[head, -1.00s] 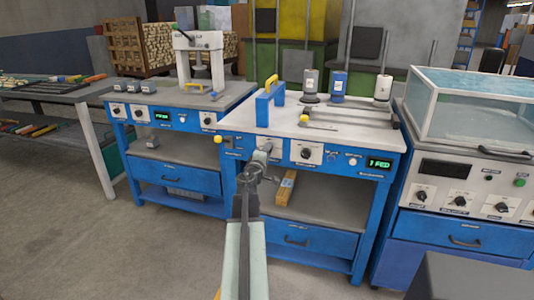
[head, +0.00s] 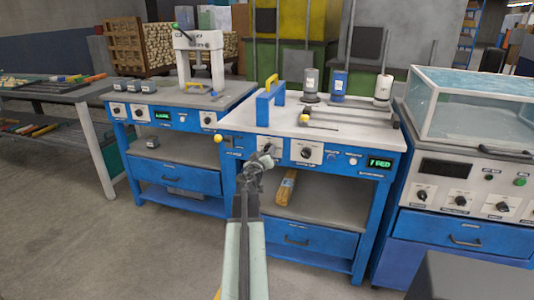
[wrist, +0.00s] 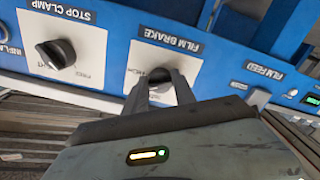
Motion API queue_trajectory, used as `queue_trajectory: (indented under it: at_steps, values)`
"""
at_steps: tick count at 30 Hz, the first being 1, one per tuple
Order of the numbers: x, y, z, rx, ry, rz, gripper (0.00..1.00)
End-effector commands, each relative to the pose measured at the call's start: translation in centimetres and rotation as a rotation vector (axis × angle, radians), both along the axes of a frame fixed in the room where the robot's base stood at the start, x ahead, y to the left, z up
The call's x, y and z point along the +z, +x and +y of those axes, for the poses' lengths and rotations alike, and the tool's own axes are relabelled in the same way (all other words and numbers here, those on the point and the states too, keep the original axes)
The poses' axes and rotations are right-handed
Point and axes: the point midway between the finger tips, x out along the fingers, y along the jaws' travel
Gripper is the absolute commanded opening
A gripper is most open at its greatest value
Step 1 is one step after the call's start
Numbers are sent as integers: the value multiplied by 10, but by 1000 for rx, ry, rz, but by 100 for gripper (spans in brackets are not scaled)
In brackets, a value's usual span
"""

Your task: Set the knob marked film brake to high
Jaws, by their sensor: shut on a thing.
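The film brake knob (wrist: 160,76) is a dark knob on a white plate under the FILM BRAKE label (wrist: 170,35) in the wrist view, which shows the panel upside down. My gripper (wrist: 161,92) has its two fingers around this knob and is shut on it. The fingers partly cover the knob, so I cannot tell which setting it points to. In the head view my gripper (head: 264,158) reaches the front panel of the middle blue bench (head: 330,148) and hides most of this knob.
The stop clamp knob (wrist: 56,54) sits beside it in the wrist view, and also shows in the head view (head: 306,153). A film feed control (wrist: 258,97) is on the other side. A yellow ball-ended part (head: 218,139) stands out left of my gripper. Open floor lies in front.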

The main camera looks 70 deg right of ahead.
Motion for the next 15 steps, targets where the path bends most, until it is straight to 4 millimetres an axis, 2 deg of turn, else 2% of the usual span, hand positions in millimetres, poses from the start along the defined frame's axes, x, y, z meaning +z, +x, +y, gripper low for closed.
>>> queue_trajectory:
  at_steps: [15]
  values:
    - [0,1,-1,-1,22,-396,0]
